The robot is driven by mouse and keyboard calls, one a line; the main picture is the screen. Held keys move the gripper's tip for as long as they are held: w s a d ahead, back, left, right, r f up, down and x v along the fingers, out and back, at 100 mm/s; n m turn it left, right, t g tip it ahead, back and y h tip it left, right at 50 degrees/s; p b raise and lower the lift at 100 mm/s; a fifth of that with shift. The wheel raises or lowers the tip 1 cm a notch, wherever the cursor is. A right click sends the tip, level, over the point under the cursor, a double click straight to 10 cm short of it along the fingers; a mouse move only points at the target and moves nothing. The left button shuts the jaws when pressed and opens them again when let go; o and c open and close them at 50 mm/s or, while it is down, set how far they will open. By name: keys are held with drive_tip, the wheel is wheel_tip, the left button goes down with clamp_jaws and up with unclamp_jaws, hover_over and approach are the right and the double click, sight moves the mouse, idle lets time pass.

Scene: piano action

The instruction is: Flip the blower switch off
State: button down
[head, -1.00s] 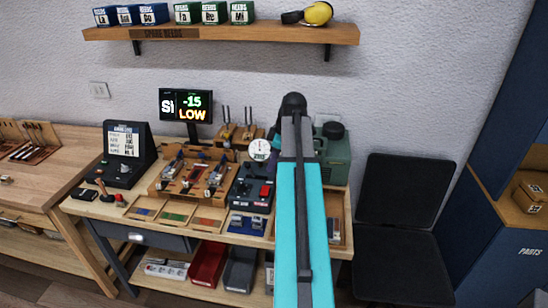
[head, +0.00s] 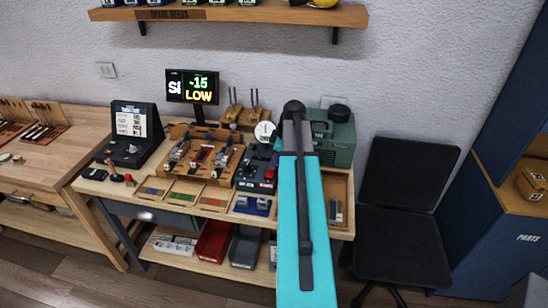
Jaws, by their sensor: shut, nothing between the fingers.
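A dark control box (head: 250,172) with a red switch (head: 270,173) stands on the bench, just left of my turquoise arm. The red switch looks like the blower switch, but its position is too small to tell. A round white dial (head: 265,131) stands behind the box. A green machine (head: 340,150), possibly the blower, stands behind and right of my arm. My arm reaches over the bench and hides part of this area. My gripper is hidden behind the arm, and I cannot make out its fingers.
A display (head: 190,86) reads "Si -15 LOW". A wooden rack (head: 201,156) with reed parts is left of the box, and a dark console (head: 135,134) is farther left. A black chair (head: 405,200) stands right of the bench. A shelf (head: 230,13) hangs above.

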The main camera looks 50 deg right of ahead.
drive_tip(key=shift+f, duration=0.25)
drive_tip(key=shift+d, duration=0.1)
drive_tip(key=shift+d+f+b, duration=0.1)
drive_tip(key=shift+f+b, duration=0.25)
drive_tip(key=shift+b, duration=0.1)
drive_tip(key=shift+r, duration=0.15)
drive_tip(key=shift+s+a, duration=0.1)
drive_tip(key=shift+a, duration=0.1)
drive_tip(key=shift+s+a+r, duration=0.15)
drive_tip(key=shift+s+a, duration=0.15)
drive_tip(key=shift+a, duration=0.2)
drive_tip(key=shift+p, duration=0.3)
